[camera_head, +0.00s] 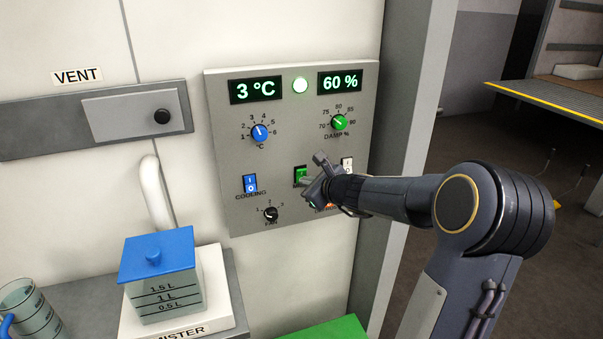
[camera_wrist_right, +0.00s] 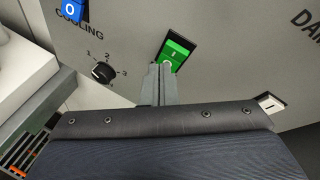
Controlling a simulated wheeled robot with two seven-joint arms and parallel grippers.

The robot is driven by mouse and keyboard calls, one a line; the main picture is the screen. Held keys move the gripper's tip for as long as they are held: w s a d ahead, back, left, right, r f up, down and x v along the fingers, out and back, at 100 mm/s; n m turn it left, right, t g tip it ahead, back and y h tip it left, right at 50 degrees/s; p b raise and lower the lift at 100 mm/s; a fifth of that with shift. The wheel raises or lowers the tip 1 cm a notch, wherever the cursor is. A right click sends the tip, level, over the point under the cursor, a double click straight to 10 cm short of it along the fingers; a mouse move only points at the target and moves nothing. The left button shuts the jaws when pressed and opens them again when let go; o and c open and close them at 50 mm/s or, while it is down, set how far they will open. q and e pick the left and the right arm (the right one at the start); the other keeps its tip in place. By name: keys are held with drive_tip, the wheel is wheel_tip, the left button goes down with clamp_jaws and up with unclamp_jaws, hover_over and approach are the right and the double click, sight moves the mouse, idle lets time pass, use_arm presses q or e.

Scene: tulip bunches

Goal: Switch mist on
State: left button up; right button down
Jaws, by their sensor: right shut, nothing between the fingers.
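The grey control panel (camera_head: 290,100) is on the white wall. Its green rocker switch (camera_head: 299,172) sits in the middle of the lower row. Its label is hidden behind my right gripper (camera_head: 307,184). In the right wrist view the green rocker (camera_wrist_right: 179,48) shows an I mark on its upper part. The shut, empty fingertips (camera_wrist_right: 161,68) of my right gripper overlap its lower edge; I cannot tell whether they touch it. My left gripper is not in view.
A blue cooling switch (camera_head: 250,184) and the fan knob (camera_head: 270,214) lie left of the gripper. A white switch (camera_head: 347,165) lies right. The displays read 3 °C (camera_head: 255,90) and 60 % (camera_head: 340,82). A mister (camera_head: 172,329) with a blue-lidded tank (camera_head: 160,275) stands below left.

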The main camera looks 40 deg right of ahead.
drive_tip(key=shift+w, duration=0.15)
idle(0.6)
drive_tip(key=shift+w+d+r, duration=0.15)
drive_tip(key=shift+w, duration=0.1)
drive_tip(key=shift+w+d+r+p, duration=0.1)
drive_tip(key=shift+w+r+p, duration=0.05)
drive_tip(key=shift+w+p, duration=0.2)
idle(0.7)
drive_tip(key=shift+s, duration=0.1)
drive_tip(key=shift+s+f+b, duration=0.25)
drive_tip(key=shift+s+b, duration=0.1)
drive_tip(key=shift+b, duration=0.15)
drive_tip(key=shift+s+a, duration=0.3)
drive_tip(key=shift+s, duration=0.05)
